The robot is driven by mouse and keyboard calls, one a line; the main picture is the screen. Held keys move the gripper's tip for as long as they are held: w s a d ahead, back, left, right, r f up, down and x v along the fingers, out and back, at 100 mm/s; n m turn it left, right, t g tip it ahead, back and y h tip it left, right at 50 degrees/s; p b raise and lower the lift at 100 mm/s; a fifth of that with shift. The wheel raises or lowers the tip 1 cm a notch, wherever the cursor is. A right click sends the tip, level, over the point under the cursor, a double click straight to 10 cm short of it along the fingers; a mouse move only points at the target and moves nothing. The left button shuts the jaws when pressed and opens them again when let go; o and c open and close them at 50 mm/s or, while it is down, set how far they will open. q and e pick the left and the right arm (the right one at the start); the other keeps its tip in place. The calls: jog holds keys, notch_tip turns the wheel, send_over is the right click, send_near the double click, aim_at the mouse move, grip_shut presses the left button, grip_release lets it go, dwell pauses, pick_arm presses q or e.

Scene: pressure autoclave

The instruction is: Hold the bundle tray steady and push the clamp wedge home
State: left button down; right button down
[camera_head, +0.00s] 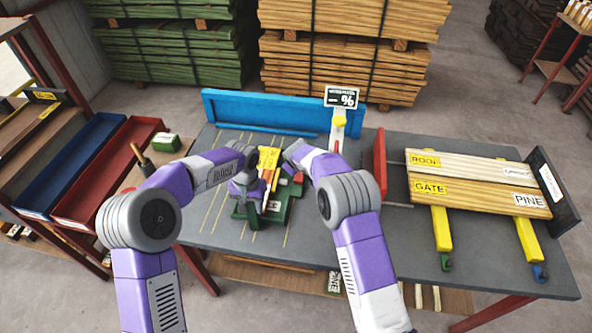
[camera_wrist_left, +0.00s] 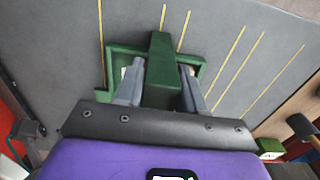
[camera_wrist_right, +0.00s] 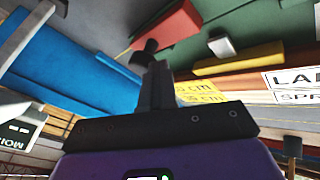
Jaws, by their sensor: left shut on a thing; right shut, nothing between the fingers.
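The green bundle tray (camera_head: 246,213) sits on the grey bench with yellow-labelled boards (camera_head: 268,158) in it. My left gripper (camera_head: 246,186) is at its left side. In the left wrist view the left gripper (camera_wrist_left: 160,85) is shut on the tray's green grip bar (camera_wrist_left: 161,55), one finger on each side. A red block (camera_head: 298,178), which looks like the clamp wedge, is at the tray's right side; it also shows in the right wrist view (camera_wrist_right: 172,28). My right gripper (camera_wrist_right: 154,75) is shut and empty, its tips close to a dark piece (camera_wrist_right: 143,58) beside the red block. Contact there is unclear.
A blue fence (camera_head: 265,112) runs along the bench's back, with a display (camera_head: 342,97) on a post. A red upright plate (camera_head: 380,160) and labelled boards (camera_head: 475,180) are to the right. Blue and red bins (camera_head: 110,175) stand left. Yellow lines mark the bench.

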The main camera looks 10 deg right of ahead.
pick_arm(q)
jog(key=shift+s, duration=0.1)
pick_arm(e)
jog(key=shift+w+d, duration=0.25)
jog(key=shift+d, duration=0.1)
jog(key=shift+s, duration=0.1)
jog(key=shift+s+a, duration=0.2)
jog(key=shift+a, duration=0.1)
jog(key=shift+s+a+r, duration=0.2)
jog(key=shift+s+a, duration=0.8)
jog(key=shift+a, duration=0.1)
jog(key=v, duration=1)
jog(key=shift+s+a, duration=0.25)
pick_arm(q)
jog(key=c, duration=0.6)
grip_release()
